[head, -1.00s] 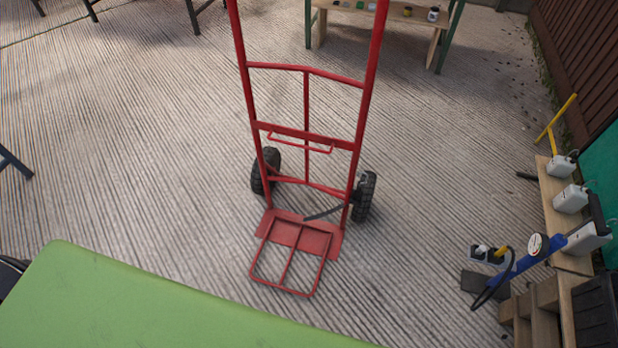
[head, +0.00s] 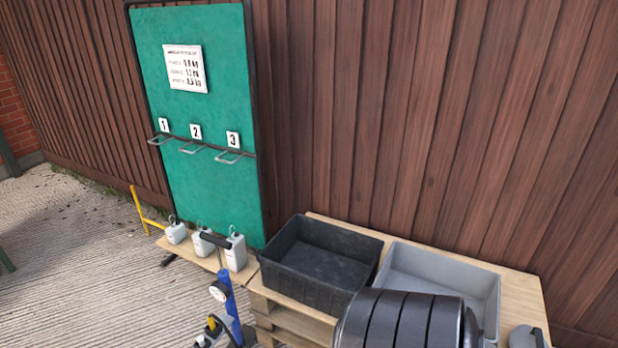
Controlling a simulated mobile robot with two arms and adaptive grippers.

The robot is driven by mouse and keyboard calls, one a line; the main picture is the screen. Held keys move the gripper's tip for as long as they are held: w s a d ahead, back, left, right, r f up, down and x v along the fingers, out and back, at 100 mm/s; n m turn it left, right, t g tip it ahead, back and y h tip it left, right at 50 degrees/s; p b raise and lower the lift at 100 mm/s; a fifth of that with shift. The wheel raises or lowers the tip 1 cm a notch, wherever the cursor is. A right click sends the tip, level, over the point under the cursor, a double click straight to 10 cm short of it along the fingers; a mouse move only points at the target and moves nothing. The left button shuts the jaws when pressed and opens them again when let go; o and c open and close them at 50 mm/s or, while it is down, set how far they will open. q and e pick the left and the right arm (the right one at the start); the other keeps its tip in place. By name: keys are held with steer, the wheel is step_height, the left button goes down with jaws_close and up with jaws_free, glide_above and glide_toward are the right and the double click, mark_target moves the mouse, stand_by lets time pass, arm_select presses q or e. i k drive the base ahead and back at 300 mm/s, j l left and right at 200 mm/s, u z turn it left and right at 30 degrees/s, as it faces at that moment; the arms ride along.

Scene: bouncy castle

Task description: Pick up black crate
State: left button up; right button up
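The black crate (head: 290,285) is an open, rectangular bin that looks empty. It sits upright on the left part of a wooden pallet stack (head: 272,313), to the left of a grey crate (head: 488,290). Its near right corner is close to a dark ribbed cylindrical object that partly hides the grey crate. Neither of my grippers shows in the head view.
A blue pump (head: 229,305) with a gauge stands in front of the pallet's left side. White weights (head: 236,253) stand on a low board below a green board (head: 205,110) with numbered hooks. A brown fence (head: 400,120) closes off the back. Paved ground (head: 80,270) is open at left.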

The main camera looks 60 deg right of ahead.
mark_target(321, 265)
steer(key=z, duration=2.6)
